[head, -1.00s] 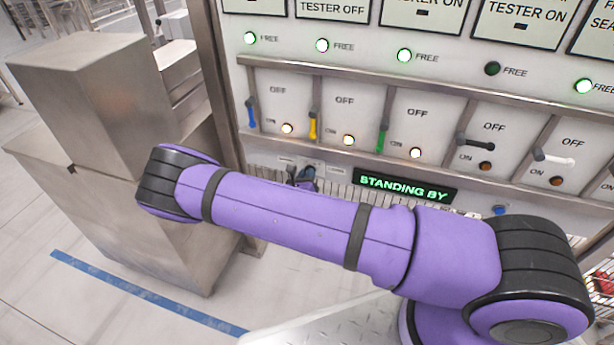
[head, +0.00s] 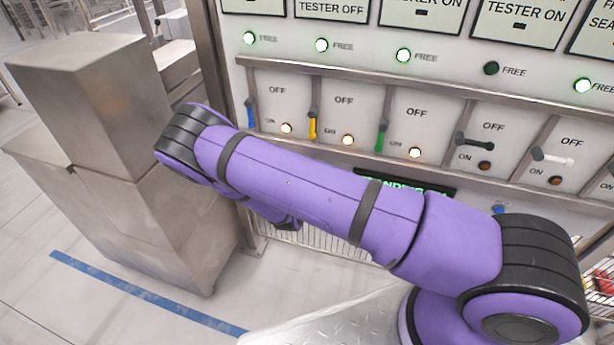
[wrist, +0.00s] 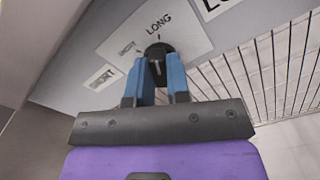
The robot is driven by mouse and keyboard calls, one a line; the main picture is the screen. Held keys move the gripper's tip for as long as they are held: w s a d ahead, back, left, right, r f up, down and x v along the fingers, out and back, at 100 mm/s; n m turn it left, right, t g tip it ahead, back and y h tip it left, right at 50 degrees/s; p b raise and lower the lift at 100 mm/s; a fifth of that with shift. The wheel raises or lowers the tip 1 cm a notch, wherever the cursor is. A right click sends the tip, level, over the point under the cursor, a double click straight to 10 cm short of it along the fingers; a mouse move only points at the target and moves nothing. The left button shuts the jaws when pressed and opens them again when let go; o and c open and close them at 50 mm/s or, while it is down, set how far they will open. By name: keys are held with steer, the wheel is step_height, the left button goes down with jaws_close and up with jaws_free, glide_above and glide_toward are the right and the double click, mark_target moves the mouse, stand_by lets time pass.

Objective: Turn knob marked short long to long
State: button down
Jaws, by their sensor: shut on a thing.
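The black round knob (wrist: 159,48) is in the wrist view, on a pale plate (wrist: 190,38) with the word LONG printed just above it. My gripper (wrist: 158,66) has its two blue fingers on either side of the knob, shut on it. A small mark lies between the knob and LONG. The knob's exact pointing is hard to tell because the fingers cover part of it. The SHORT mark is not readable. In the head view my arm hides the knob and the fingers.
In the head view, a row of levers, including a blue one (head: 250,113), and lamps stands above my arm. The green display (head: 420,187) is mostly covered. Steel boxes (head: 95,95) stand at the left. The wrist view shows a slatted grille (wrist: 275,70) at the right.

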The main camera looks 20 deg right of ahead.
steer(key=shift+m, duration=0.7)
steer(key=c, duration=1.1)
jaws_free()
steer(key=v, duration=1)
steer(key=shift+s+a, duration=0.2)
steer(key=shift+s, duration=0.15)
steer(key=shift+r, duration=0.1)
